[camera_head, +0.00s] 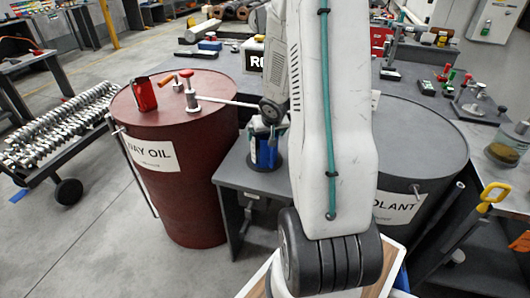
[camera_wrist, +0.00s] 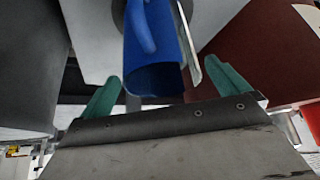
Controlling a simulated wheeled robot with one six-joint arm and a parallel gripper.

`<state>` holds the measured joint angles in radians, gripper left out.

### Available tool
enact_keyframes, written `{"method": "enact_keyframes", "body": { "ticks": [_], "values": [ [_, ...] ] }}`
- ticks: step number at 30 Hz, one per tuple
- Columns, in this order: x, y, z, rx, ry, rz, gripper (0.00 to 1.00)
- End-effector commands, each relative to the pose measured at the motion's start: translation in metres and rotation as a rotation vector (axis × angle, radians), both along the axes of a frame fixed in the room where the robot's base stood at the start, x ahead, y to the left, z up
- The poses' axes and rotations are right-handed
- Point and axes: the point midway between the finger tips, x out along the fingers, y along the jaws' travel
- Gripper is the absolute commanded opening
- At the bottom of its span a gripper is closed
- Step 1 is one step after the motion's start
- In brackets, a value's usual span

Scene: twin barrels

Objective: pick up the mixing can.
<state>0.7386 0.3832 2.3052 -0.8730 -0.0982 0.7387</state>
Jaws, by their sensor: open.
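The mixing can is a blue, handled vessel (camera_wrist: 155,65) in the upper middle of the wrist view, with its handle toward the camera. In the head view the blue can (camera_head: 264,153) is on the grey stand between the two barrels, partly hidden by my arm. My gripper (camera_wrist: 170,85) is open, with one green finger to each side of the can in the picture. I cannot tell whether the fingers touch it. A thin metal strip (camera_wrist: 188,50) shows right beside the can.
The dark red WAY OIL barrel (camera_head: 185,190) stands left, bearing a red can (camera_head: 144,95) and a pump with a long spout. The grey COOLANT barrel (camera_head: 420,130) stands right. A low grey stand (camera_head: 240,178) fills the gap. Open floor lies at the front left.

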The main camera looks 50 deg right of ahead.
Motion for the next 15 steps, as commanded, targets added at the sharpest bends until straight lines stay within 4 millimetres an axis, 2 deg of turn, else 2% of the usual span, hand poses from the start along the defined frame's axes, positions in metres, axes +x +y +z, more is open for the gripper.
{"method": "enact_keyframes", "body": {
  "ticks": [15],
  "values": [
    [0.016,-0.012,-0.044,0.001,0.002,-0.002,1.00]
  ]
}}
